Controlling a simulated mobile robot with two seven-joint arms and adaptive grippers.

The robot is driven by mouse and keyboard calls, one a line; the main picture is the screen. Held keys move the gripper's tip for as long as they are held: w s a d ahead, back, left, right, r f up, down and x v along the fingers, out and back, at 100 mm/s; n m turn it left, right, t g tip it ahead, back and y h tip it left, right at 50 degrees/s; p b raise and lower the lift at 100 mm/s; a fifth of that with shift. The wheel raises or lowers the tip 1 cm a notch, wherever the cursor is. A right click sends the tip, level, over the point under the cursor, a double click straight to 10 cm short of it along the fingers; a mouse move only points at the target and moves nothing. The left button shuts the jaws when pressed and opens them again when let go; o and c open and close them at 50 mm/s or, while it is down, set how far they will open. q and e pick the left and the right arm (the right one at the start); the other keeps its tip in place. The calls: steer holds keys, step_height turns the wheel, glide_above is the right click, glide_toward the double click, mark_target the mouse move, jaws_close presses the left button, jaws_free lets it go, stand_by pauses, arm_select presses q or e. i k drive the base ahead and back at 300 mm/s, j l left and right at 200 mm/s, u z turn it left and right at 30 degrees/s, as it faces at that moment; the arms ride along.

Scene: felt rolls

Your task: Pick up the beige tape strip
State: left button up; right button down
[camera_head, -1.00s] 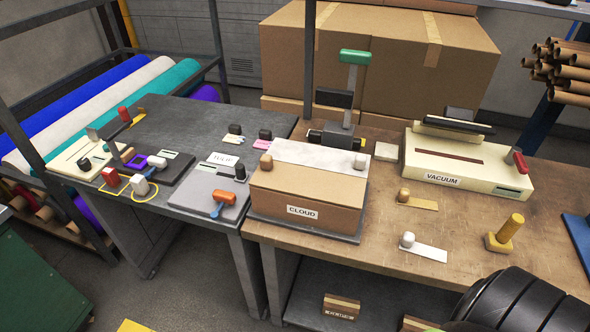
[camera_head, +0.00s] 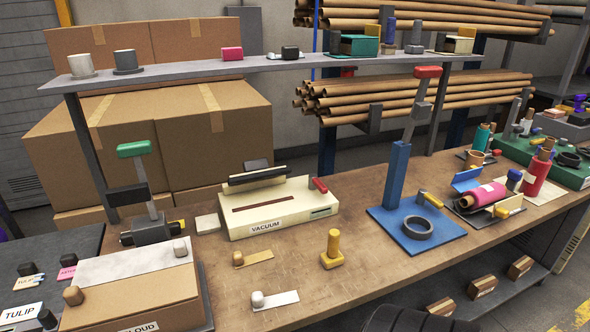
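A tan-beige strip (camera_head: 258,256) with a brown knob (camera_head: 238,258) at its left end lies flat on the brown workbench (camera_head: 340,270), in front of the vacuum sealer. A paler, off-white strip (camera_head: 284,299) with a white knob (camera_head: 257,298) lies nearer the front edge. Both strips lie free on the wood, apart from each other. Neither of my grippers shows in the head view. Only a dark rounded part, likely of my arm, shows at the bottom edge.
The cream vacuum sealer (camera_head: 277,213) stands behind the strips. A yellow-handled stamp (camera_head: 332,250) stands to their right, then a blue press (camera_head: 397,185) holding a black ring (camera_head: 417,229). The CLOUD box (camera_head: 140,290) is at left. Bench around the strips is clear.

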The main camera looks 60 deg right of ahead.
mark_target(238, 261)
steer(key=z, duration=1.5)
